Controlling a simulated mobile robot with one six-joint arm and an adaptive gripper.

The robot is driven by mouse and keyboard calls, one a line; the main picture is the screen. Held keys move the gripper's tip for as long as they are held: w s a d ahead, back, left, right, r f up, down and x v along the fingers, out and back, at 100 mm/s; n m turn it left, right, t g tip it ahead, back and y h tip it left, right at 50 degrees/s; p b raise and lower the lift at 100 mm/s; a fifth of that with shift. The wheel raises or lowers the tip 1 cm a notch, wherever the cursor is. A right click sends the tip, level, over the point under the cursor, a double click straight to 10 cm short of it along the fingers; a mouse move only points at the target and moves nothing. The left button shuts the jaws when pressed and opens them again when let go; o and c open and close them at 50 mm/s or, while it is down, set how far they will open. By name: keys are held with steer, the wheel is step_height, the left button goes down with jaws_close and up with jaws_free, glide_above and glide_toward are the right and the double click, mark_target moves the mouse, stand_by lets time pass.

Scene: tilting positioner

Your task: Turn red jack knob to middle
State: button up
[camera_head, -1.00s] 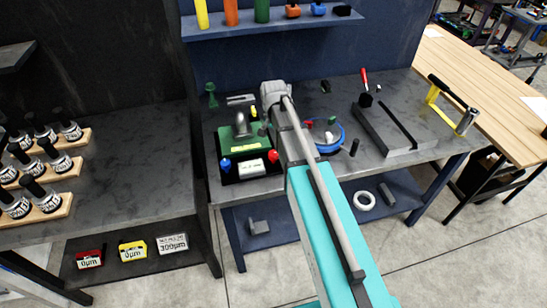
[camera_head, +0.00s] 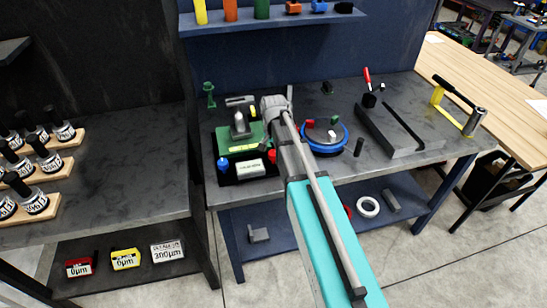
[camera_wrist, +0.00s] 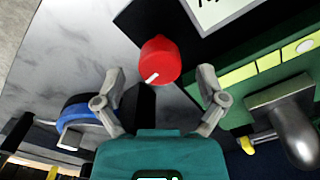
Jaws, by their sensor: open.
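The red jack knob (camera_wrist: 160,60) shows in the wrist view as a round red knob with a white mark on its lower left side. It sits at the edge of the black base of the green positioner (camera_wrist: 265,62). My gripper (camera_wrist: 161,82) is open, with one finger to each side just below the knob; I cannot tell if either touches it. In the head view the red knob (camera_head: 272,156) shows at the right front of the positioner (camera_head: 238,140), partly beside my arm. A blue knob (camera_head: 224,165) is at its left front.
A blue round tray (camera_head: 324,146) with small red and green pieces lies right of my arm. A dark upright peg (camera_head: 359,147) and a grey slotted block (camera_head: 390,135) stand further right. The shelf (camera_head: 270,22) hangs behind.

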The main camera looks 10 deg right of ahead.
steer(key=shift+f+b, duration=0.5)
steer(key=shift+f, duration=0.25)
steer(key=c, duration=1.1)
steer(key=shift+c, duration=0.2)
